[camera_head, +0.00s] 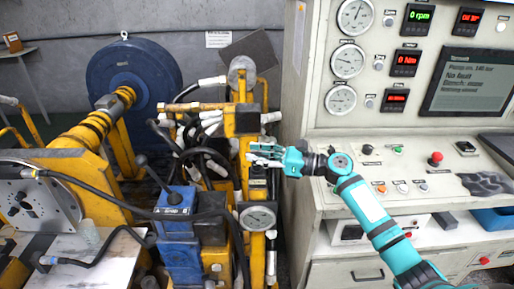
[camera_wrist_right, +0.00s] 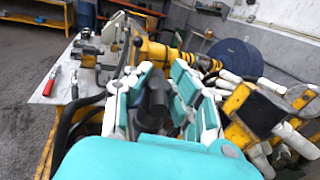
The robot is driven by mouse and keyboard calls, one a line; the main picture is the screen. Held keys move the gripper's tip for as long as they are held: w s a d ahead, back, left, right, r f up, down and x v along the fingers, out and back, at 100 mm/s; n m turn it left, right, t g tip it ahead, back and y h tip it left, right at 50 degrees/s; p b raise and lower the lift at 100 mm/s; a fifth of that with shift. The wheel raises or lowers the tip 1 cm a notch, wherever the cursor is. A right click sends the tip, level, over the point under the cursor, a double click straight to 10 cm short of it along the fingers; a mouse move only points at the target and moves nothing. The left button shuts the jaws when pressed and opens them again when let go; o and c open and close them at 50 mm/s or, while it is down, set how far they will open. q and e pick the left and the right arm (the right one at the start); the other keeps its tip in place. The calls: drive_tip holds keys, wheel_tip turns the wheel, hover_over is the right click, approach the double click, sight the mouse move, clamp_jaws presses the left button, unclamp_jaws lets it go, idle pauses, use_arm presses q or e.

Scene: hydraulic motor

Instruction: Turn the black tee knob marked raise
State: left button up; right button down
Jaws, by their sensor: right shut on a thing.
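My right gripper (camera_head: 262,153) reaches in from the right, over the yellow hydraulic stand (camera_head: 247,112), left of the control console. In the right wrist view, its teal and white fingers (camera_wrist_right: 160,85) are closed around a dark, rounded part (camera_wrist_right: 155,104), which fits the black tee knob. The fingers hide much of this part, and its raise marking cannot be read. In the head view the gripper covers the knob. My left gripper is not in view.
The console (camera_head: 300,170) with gauges, displays and buttons stands at the right. A blue valve block (camera_head: 179,240) with a black lever (camera_head: 153,172), black hoses and a large blue wheel (camera_head: 137,78) are at the left.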

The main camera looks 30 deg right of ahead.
drive_tip(key=m+t+h+p, duration=0.1)
drive_tip(key=h+p, duration=0.1)
drive_tip(key=p, duration=0.1)
drive_tip(key=m+t+h+p, duration=0.1)
drive_tip(key=m+h+p, duration=0.1)
drive_tip(key=p, duration=0.1)
drive_tip(key=m+t+h+p, duration=0.2)
drive_tip(key=p, duration=0.1)
drive_tip(key=shift+s+r+h+p, duration=0.1)
drive_tip(key=shift+r+h+p, duration=0.2)
drive_tip(key=shift+p, duration=0.1)
drive_tip(key=shift+f+m+t+h+p, duration=0.15)
drive_tip(key=shift+m+t+h+p, duration=0.3)
drive_tip(key=shift+m+h, duration=0.35)
drive_tip(key=shift+f+m+h, duration=0.15)
drive_tip(key=shift+m+h, duration=0.45)
drive_tip(key=shift+h, duration=0.7)
drive_tip(key=shift+t, duration=0.25)
drive_tip(key=c, duration=1.1)
unclamp_jaws()
drive_tip(key=shift+p, duration=0.3)
drive_tip(key=shift+o, duration=0.2)
drive_tip(key=shift+s, duration=0.3)
drive_tip(key=s+d, duration=0.1)
drive_tip(key=s, duration=1)
drive_tip(key=shift+s, duration=0.2)
